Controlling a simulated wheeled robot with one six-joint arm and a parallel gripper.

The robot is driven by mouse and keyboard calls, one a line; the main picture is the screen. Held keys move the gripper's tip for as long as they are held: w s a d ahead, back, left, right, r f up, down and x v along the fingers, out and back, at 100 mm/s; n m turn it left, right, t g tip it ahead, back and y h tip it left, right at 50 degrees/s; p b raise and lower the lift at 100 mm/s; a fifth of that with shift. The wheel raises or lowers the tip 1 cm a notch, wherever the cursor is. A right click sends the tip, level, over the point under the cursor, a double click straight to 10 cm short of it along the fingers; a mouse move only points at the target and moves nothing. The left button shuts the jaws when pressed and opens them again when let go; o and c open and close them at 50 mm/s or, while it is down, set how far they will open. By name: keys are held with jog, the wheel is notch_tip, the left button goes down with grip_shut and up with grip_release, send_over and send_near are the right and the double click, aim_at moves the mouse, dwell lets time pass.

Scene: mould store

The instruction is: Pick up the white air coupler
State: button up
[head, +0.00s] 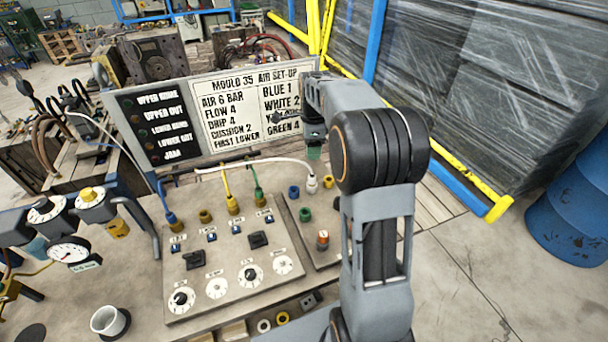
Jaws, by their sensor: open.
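The white air coupler (311,184) stands upright at the back of the right-hand control panel. A white hose runs from its top to the left, across the lower edge of the sign. My gripper (313,145) hangs just above the white coupler and is apart from it in the picture. It is open, though its fingers are small and dark here. A greenish patch shows at its lower end; I cannot tell what it is. A blue coupler (171,217), a yellow coupler (233,205) and a green coupler (259,199) with hoses stand in the left-hand panel.
The set-up sign (225,110) stands behind the panels, reading "White 2". Blue, yellow and green ports lie close around the white coupler. A white cup (110,320) stands front left. Dials and a gauge (70,250) rise at the left. A blue drum (572,215) stands right.

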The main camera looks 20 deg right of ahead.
notch_tip(320, 180, down, 2)
jog(key=w+d+m, duration=0.1)
jog(key=w, duration=0.1)
send_over(312, 174)
jog(key=shift+m, duration=0.3)
jog(key=f, duration=0.6)
jog(key=shift+s+a+f+p, duration=0.1)
jog(key=shift+a+f+p, duration=0.1)
jog(key=shift+f+p, duration=0.2)
jog(key=shift+d+f+p, duration=0.15)
jog(key=shift+f+p, duration=0.3)
jog(key=shift+f, duration=1.1)
jog(key=shift+d+f+p, duration=0.1)
jog(key=shift+f+p, duration=0.3)
jog(key=shift+f, duration=1.15)
jog(key=shift+c, duration=0.4)
jog(key=c, duration=0.9)
jog(key=shift+r, duration=0.1)
jog(key=shift+c, duration=0.2)
